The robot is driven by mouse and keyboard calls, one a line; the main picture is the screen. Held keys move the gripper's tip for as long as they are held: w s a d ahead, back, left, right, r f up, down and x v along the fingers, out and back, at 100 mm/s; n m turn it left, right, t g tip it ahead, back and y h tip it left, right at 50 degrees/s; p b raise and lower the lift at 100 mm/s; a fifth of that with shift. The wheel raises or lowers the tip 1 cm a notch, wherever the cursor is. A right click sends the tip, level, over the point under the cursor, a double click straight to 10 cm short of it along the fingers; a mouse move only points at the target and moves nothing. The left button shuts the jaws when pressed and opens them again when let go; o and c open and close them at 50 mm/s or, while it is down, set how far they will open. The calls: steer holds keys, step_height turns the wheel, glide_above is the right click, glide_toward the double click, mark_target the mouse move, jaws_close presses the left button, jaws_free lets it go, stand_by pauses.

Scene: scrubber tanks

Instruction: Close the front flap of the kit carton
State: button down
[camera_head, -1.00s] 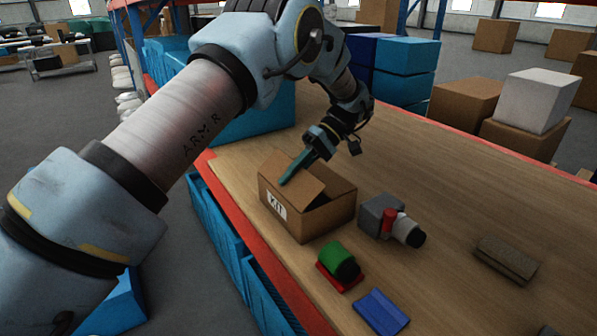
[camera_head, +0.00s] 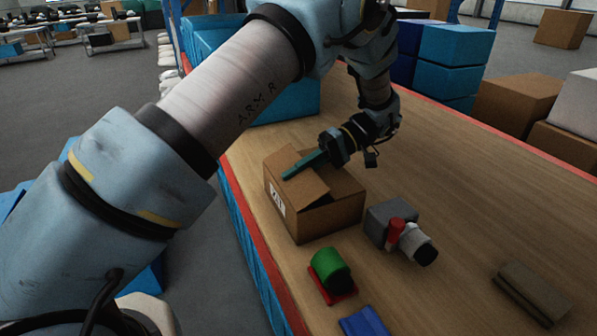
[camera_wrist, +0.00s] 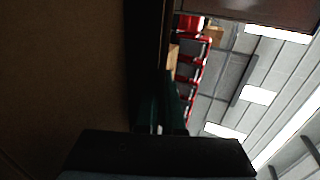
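The kit carton (camera_head: 335,217) is an open brown cardboard box with a white KIT label (camera_head: 278,202), standing near the table's red left edge. The flap (camera_head: 308,188) above the labelled side leans inward over part of the opening. A dark gap shows beside it. My gripper (camera_head: 286,177) has teal fingers lying across the flap's upper face, apparently touching it. The fingers look together, with nothing between them. In the wrist view the dark green fingers (camera_wrist: 162,115) run close side by side, next to a large brown surface that fills the left.
A grey block with red and white parts (camera_head: 400,230) stands right of the carton. A green cylindrical part on a red base (camera_head: 330,272) and a blue item (camera_head: 364,323) lie in front. A brown pad (camera_head: 533,290) lies at right. Blue bins (camera_head: 285,100) stand behind.

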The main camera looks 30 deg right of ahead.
steer(key=c, duration=1)
jaws_free()
steer(key=shift+c, duration=0.2)
steer(key=shift+b+v, duration=1.1)
steer(key=shift+v, duration=2.65)
